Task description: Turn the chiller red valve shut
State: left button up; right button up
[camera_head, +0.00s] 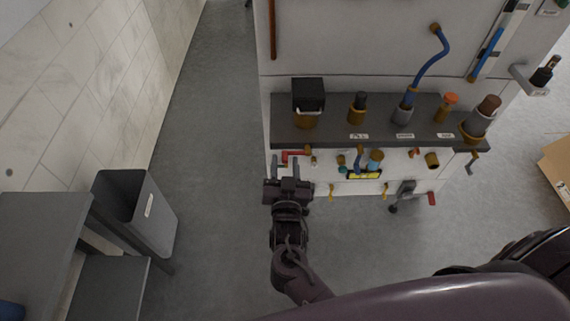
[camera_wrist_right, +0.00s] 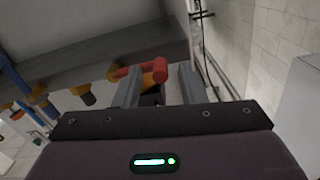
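The red valve handle (camera_head: 292,154) is at the left end of the low row of fittings under the grey shelf. In the right wrist view the red handle (camera_wrist_right: 127,71) lies sideways, joined to an orange fitting (camera_wrist_right: 154,77). My right gripper (camera_head: 286,162) is open at the handle, its two fingers pointing at the panel. In the wrist view its fingers (camera_wrist_right: 160,80) stand apart, with part of the handle and orange fitting showing in the gap. The left finger's tip overlaps the handle in the picture; I cannot tell whether they touch. My left gripper is out of view.
The grey shelf (camera_head: 376,139) with several pipe fittings juts out above the valve. A yellow-bodied fitting (camera_head: 364,175) and a red-ended lever (camera_head: 431,198) are to the right. A grey bin (camera_head: 150,222) stands at left. The floor (camera_head: 205,120) between is clear.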

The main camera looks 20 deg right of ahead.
jog(key=shift+c, duration=0.4)
grip_shut()
jog(key=s+d+f+n+p, duration=0.1)
jog(key=d+f+n+p, duration=0.4)
jog(key=n, duration=1.2)
jog(key=shift+s+d+f+n+p, duration=0.3)
jog(key=shift+s+f+n+p, duration=0.15)
jog(key=shift+p, duration=0.5)
jog(key=shift+d+f, duration=0.1)
